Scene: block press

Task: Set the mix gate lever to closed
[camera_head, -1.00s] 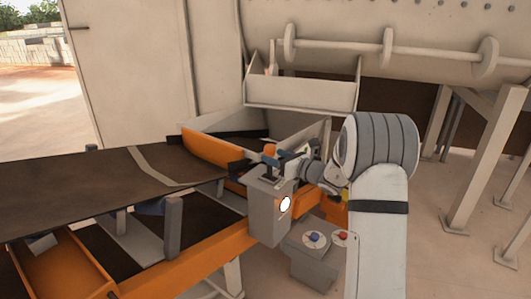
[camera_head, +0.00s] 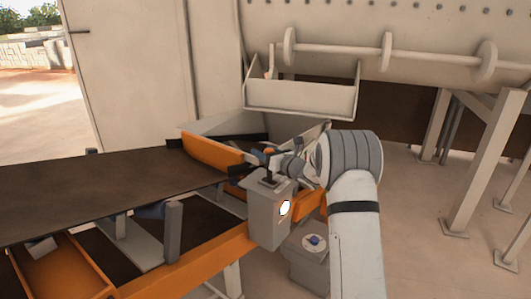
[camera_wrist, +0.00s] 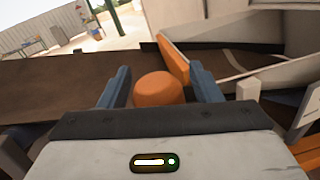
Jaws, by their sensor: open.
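A lever with a round orange knob (camera_wrist: 158,88) shows in the wrist view, between the two blue fingers of my gripper (camera_wrist: 157,92). The fingers stand open on either side of the knob, and I cannot tell whether they touch it. In the head view the grey control box (camera_head: 268,215) has a dark lever base (camera_head: 270,179) on top and a lit white round face on its front. My gripper (camera_head: 262,156) is just above that box, beside the orange hopper side. The knob is mostly hidden there by the gripper, and the lever's position is hard to read.
A dark conveyor belt (camera_head: 110,190) runs in from the left on an orange frame (camera_head: 195,262). A pale chute (camera_head: 300,95) hangs behind my gripper. A lower grey box with a blue button (camera_head: 314,240) stands right of the control box. Open floor lies at the right.

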